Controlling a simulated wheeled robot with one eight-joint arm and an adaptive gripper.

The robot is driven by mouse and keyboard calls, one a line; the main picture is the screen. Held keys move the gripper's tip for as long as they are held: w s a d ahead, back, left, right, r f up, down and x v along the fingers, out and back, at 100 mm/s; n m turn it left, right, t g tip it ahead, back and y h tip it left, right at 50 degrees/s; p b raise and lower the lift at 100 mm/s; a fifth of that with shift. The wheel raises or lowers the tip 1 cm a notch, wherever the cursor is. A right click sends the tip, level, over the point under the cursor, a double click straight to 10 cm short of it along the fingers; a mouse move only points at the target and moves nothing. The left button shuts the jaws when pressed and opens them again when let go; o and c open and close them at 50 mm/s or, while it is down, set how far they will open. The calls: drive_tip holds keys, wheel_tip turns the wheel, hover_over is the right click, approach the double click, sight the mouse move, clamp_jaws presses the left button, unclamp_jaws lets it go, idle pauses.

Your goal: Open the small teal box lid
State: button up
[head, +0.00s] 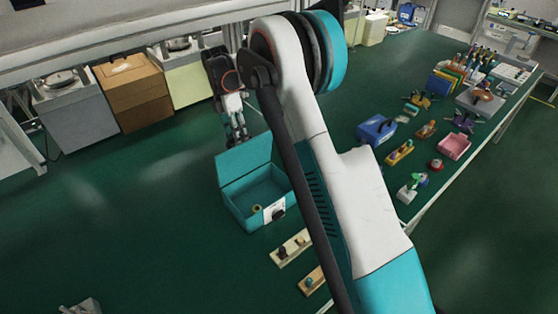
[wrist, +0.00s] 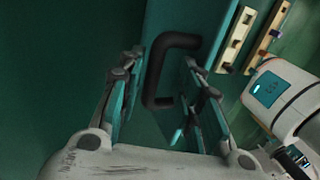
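The small teal box (head: 240,212) stands on the green surface with its lid (head: 243,160) raised and leaning back, so the inside shows. My gripper (head: 238,132) is just behind the top of the raised lid. In the wrist view my gripper (wrist: 162,63) has its fingers apart, on either side of a black handle (wrist: 155,75) on a teal face. I cannot tell whether either finger touches the handle.
Small wooden blocks with knobs (head: 291,247) lie in front of the box. A blue case (head: 377,130), a pink tray (head: 454,146) and several small tools are to the right, beyond my arm. A brown box (head: 133,92) stands at the back left. The left surface is largely clear.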

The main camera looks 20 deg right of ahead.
drive_tip(key=shift+s+d+r+t+y, duration=0.15)
drive_tip(key=shift+s+d+t, duration=0.1)
drive_tip(key=shift+s+t, duration=0.45)
drive_tip(key=shift+s+d+f+t+y, duration=0.15)
drive_tip(key=shift+s+t, duration=0.25)
drive_tip(key=shift+s, duration=0.55)
drive_tip(key=s+d+f+t+b, duration=0.35)
drive_tip(key=s+f+b, duration=0.35)
drive_tip(key=s, duration=0.7)
drive_tip(key=w+p+v, duration=0.1)
drive_tip(key=p+v, duration=0.5)
drive_tip(key=v, duration=0.6)
drive_tip(key=s+r+m+t+b, duration=0.1)
drive_tip(key=s+r+m+t, duration=0.1)
drive_tip(key=s+r+m, duration=0.4)
drive_tip(key=shift+s+a+m, duration=0.35)
drive_tip(key=shift+s+m, duration=0.75)
drive_tip(key=shift+m, duration=0.8)
